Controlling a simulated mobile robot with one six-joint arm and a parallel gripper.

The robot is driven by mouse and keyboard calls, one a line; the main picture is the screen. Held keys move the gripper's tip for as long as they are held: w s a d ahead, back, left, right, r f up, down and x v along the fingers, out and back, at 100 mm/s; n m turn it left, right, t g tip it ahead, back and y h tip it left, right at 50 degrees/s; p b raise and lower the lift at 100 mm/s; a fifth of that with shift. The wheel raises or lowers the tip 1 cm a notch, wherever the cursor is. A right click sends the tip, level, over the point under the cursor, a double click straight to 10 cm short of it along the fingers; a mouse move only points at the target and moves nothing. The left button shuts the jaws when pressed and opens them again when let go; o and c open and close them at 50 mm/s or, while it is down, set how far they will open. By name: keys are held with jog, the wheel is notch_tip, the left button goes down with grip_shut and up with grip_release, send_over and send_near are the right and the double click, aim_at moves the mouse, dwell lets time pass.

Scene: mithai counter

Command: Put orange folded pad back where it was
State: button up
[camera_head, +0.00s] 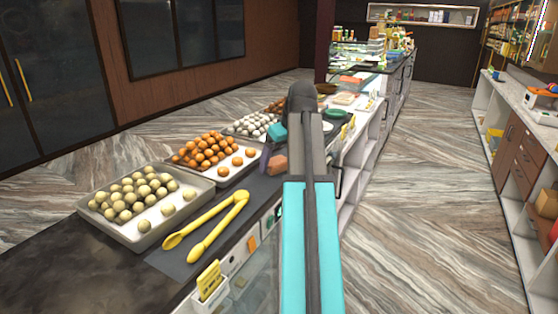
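A small orange-brown block-like thing (277,165), which may be the orange folded pad, shows just left of my arm, by the near edge of the counter. I cannot make out its folds or whether it rests on the counter or is held. My turquoise and grey arm reaches forward over the counter's edge. A teal piece (277,133) and a dark purple piece show beside the block; I cannot tell whether they belong to my gripper. My gripper's fingers are not clearly visible, being small or hidden by the arm.
Yellow tongs (207,226) lie on a dark mat (176,264) on the counter. Trays of pale balls (204,190), orange balls (240,175) and white balls stand behind. A yellow sign holder (209,281) is at the front edge. The aisle floor (430,200) on the right is clear.

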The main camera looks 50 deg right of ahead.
jog(key=shift+r, duration=0.15)
jog(key=b+v, duration=0.3)
jog(key=v, duration=0.9)
dwell(0.3)
dwell(0.8)
